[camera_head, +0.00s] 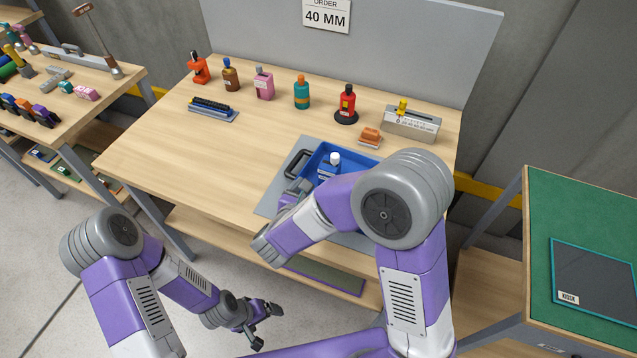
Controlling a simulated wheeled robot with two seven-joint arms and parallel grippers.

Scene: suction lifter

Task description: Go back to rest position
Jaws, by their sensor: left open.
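My left gripper (266,327) hangs low at the bottom centre, in front of the workbench and over the floor. Its fingers are spread and nothing is between them. My right arm reaches over the front of the bench, with its forearm bent back across the blue tray (318,153). The right gripper (293,191) shows only partly beside the tray's left side; its fingertips are not clear. A bottle with a white cap (334,159) stands in the tray, partly hidden by my arm.
A grey block (411,124) stands at the back right. A green-topped table (580,210) is at right. The bench's left front is clear.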

